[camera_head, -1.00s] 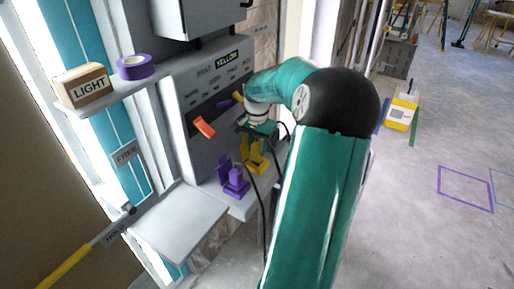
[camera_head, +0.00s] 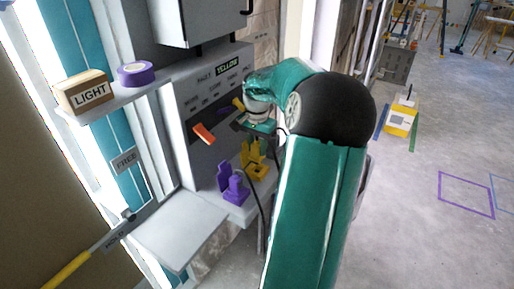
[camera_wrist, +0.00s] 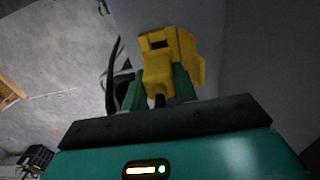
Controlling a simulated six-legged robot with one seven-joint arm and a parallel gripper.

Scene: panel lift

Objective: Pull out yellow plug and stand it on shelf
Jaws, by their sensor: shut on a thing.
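The yellow plug (camera_wrist: 157,70) sits between the green fingers of my gripper (camera_wrist: 158,84) in the wrist view. My gripper is shut on it, and a dark cable leaves its near end. A yellow socket block (camera_wrist: 188,48) with a dark slot is right behind the plug; I cannot tell whether the plug is still seated in it. In the head view, yellow parts (camera_head: 254,160) stand on the grey ledge below my wrist, and the fingertips are hard to make out. The shelf (camera_head: 118,98) is at the upper left.
A LIGHT box (camera_head: 84,91) and a purple tape roll (camera_head: 136,74) stand on the shelf. A purple plug (camera_head: 234,187) is left of the yellow parts. An orange lever (camera_head: 204,134) sticks out of the panel (camera_head: 190,92). A lower grey plate (camera_head: 180,232) is empty. A black cable (camera_head: 262,215) hangs down.

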